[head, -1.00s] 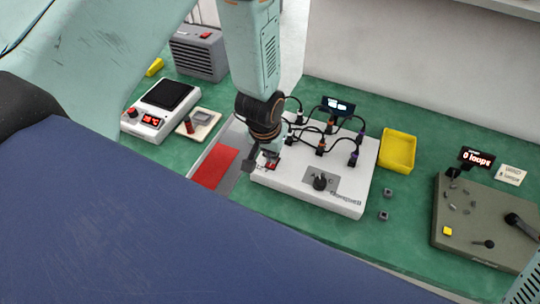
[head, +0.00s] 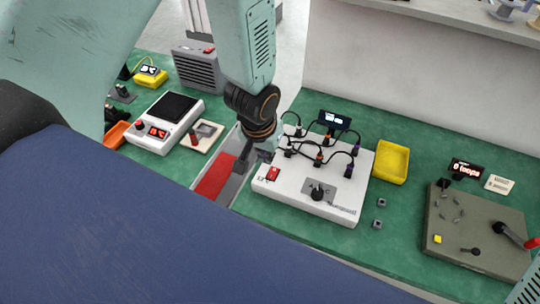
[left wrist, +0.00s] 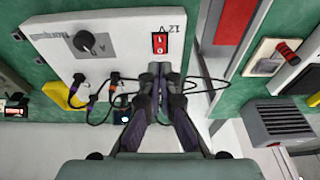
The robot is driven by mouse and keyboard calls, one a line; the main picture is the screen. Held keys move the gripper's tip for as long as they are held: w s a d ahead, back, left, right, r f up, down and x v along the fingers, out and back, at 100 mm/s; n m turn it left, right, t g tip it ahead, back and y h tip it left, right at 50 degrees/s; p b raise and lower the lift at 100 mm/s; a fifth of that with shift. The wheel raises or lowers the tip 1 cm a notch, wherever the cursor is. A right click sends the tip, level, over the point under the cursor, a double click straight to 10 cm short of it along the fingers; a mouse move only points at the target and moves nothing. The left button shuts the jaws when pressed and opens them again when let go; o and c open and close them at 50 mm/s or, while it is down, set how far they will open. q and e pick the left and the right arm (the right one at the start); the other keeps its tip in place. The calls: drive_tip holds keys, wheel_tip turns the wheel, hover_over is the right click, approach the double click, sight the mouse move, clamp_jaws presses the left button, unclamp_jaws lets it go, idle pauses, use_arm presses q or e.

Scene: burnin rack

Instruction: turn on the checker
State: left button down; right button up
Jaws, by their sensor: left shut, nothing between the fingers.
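The checker (head: 315,203) is a white box with a red rocker switch (head: 272,173) at its near left corner, a black knob (head: 317,191), and several cables plugged in on top. A small lit display (head: 334,120) stands at its back. My left gripper (head: 240,171) is shut and empty, just left of the switch in the head view. In the left wrist view the switch (left wrist: 160,42) lies just beyond the closed fingertips (left wrist: 160,70), with a gap visible in the picture. I cannot tell which way the rocker is set. My right gripper is not in view.
A grey tray with a red floor (head: 217,176) lies left of the checker. Further left are a white scale-like device (head: 166,122) and a grey vented box (head: 199,61). A yellow bin (head: 391,162) and a grey panel (head: 475,236) stand to the right.

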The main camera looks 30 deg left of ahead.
use_arm(q)
drive_tip(key=v, duration=0.2)
drive_tip(key=s+p+v, duration=0.1)
drive_tip(key=v, duration=0.1)
drive_tip(key=shift+w, duration=0.1)
idle(0.3)
